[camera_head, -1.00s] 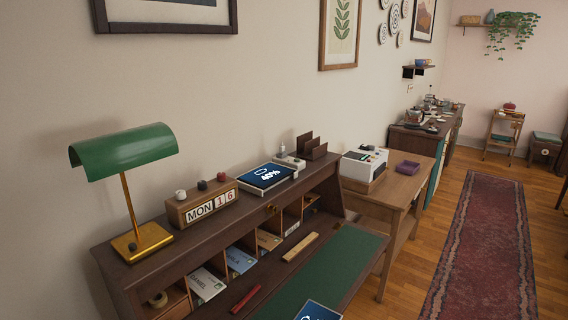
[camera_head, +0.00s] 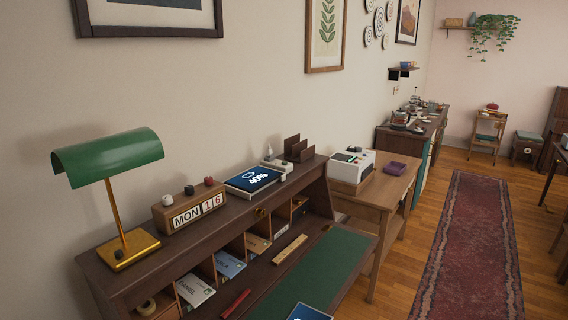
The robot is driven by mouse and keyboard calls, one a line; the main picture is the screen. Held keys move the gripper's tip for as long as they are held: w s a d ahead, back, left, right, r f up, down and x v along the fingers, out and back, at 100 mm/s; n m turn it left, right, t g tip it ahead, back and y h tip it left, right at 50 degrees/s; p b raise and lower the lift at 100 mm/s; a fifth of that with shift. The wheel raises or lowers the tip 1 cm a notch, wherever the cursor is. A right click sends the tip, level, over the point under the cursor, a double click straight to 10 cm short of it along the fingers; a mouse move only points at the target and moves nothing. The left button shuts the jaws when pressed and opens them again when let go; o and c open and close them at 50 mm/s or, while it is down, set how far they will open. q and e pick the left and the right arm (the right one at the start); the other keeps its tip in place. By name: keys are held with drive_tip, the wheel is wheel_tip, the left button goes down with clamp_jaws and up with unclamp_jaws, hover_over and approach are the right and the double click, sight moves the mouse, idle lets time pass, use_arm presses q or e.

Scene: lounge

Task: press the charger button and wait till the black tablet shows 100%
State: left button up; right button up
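A tablet (camera_head: 252,180) with a dark blue screen lies on top of the writing desk and reads 40%. It rests on a pale base, and a small pale device (camera_head: 276,166) with a knob-like part on top sits directly behind it. I cannot tell for sure whether that device carries the charger button. A second tablet (camera_head: 309,313) with a dark blue screen lies on the green writing surface, cut off by the bottom edge, its reading hidden. Neither of my grippers is in view.
The desk (camera_head: 150,273) also holds a green lamp (camera_head: 108,157), a calendar block (camera_head: 190,212) with small knobs, letters in pigeonholes, a ruler (camera_head: 290,250) and a red stick (camera_head: 236,303). A printer-like machine (camera_head: 350,166) stands on the side table. Floor is free around the red rug (camera_head: 470,245).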

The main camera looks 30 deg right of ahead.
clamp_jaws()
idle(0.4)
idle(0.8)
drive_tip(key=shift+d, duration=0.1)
